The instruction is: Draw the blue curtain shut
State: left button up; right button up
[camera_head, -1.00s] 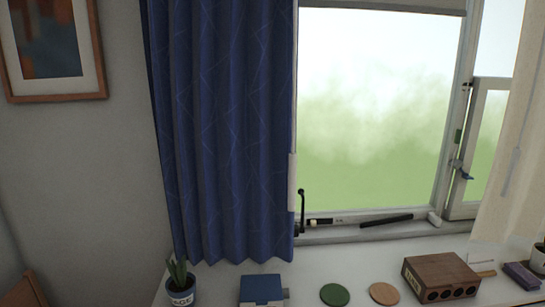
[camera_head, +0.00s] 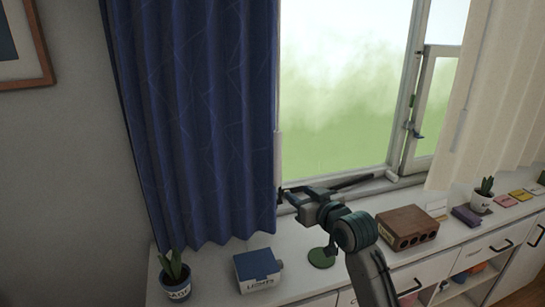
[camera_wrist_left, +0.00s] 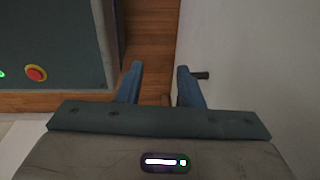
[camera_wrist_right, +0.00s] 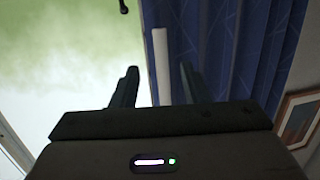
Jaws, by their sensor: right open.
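The blue curtain (camera_head: 200,120) hangs in folds at the left of the window, gathered beside the open glass. A white upright strip (camera_head: 278,158) runs along its right edge. My right gripper (camera_head: 283,193) is open and close to the lower part of this edge. In the right wrist view, the white strip (camera_wrist_right: 161,65) appears between the spread fingers (camera_wrist_right: 158,80), with the blue curtain (camera_wrist_right: 225,45) to its right. Whether the fingers touch it cannot be told. My left gripper (camera_wrist_left: 160,75) shows only in its own wrist view, open and empty, beside a pale wall.
The window (camera_head: 340,90) is uncovered, with a cream curtain (camera_head: 500,90) at its right.

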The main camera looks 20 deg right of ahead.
jog(key=t, duration=0.2)
send_near(280, 150)
jog(key=shift+y, duration=0.3)
jog(key=p+x, duration=0.4)
jog(key=x, duration=0.5)
jog(key=shift+w+d+f, duration=0.1)
jog(key=shift+w, duration=0.2)
jog(key=shift+p+x, duration=0.35)
jog(key=shift+x, duration=0.5)
jog(key=shift+f, duration=0.15)
grip_shut()
